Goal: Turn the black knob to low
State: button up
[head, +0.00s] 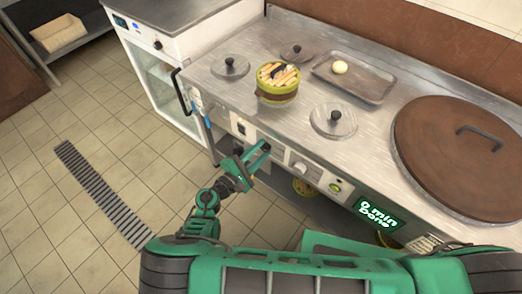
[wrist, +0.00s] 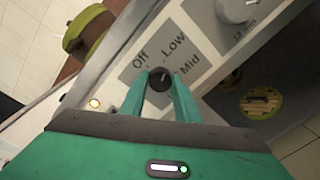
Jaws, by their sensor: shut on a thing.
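The black knob (wrist: 159,80) shows in the wrist view on the front panel, below the printed words Off, Low and Mid. A short pale mark on its face points upward toward the labels, roughly the Low side; its exact setting is too small to tell. My gripper (wrist: 160,88) is shut on the knob, one green finger on each side. In the head view my gripper (head: 262,150) reaches the front panel of the steel counter (head: 290,110) and hides the knob.
A silver timer knob (wrist: 236,10) marked 12 min sits beside the labels. The display (head: 378,214) reads "0 min Done". A large brown lid (head: 450,160), a steamer (head: 277,92) and a tray (head: 375,88) occupy the counter.

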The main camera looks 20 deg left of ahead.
jog(key=shift+a+f+n, duration=0.1)
jog(key=shift+a+n, duration=0.05)
jog(key=shift+n, duration=0.55)
jog(key=o, duration=1)
jog(key=shift+o, duration=0.2)
